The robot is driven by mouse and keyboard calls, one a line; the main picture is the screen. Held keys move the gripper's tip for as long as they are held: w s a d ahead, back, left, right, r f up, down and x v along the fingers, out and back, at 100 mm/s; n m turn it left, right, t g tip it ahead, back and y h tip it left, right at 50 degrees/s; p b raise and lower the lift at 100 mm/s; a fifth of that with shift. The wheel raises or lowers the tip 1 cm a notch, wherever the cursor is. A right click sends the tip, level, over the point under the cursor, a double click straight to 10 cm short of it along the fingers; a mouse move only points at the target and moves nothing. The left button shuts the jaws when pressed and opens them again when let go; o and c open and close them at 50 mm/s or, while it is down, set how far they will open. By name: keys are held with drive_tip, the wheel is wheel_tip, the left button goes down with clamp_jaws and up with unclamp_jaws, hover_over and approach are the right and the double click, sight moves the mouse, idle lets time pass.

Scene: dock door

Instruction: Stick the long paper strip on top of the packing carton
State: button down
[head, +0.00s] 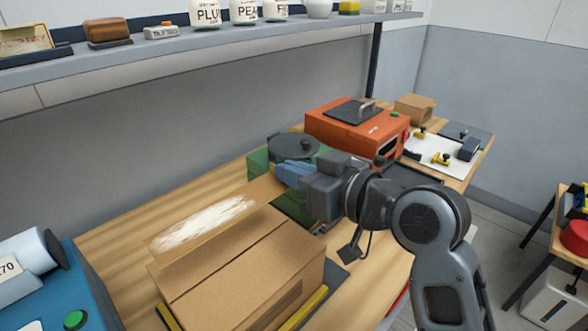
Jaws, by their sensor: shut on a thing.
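A closed brown packing carton (245,272) sits at the bottom middle of the head view, its flaps meeting at a seam along the top. A long brown paper strip (172,254) with a whitish, wet-looking patch extends behind and above the carton's far edge. My gripper (284,178), with bluish fingers, is shut on the strip's right end. The strip looks tilted, its white patch facing the camera. I cannot tell whether its lower edge touches the carton. The fingertips are partly hidden.
Yellow rails (303,308) flank the carton. A blue machine (82,285) with a green button stands at left. An orange machine (350,128) and a dark round-topped device (293,146) stand behind my gripper. A shelf (190,46) with jars runs above. Bare wood (125,240) lies left of the strip.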

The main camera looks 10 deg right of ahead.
sight(294, 228)
drive_tip(key=shift+f+b, duration=3.5)
drive_tip(key=shift+f, duration=1)
drive_tip(key=c, duration=1.2)
unclamp_jaws()
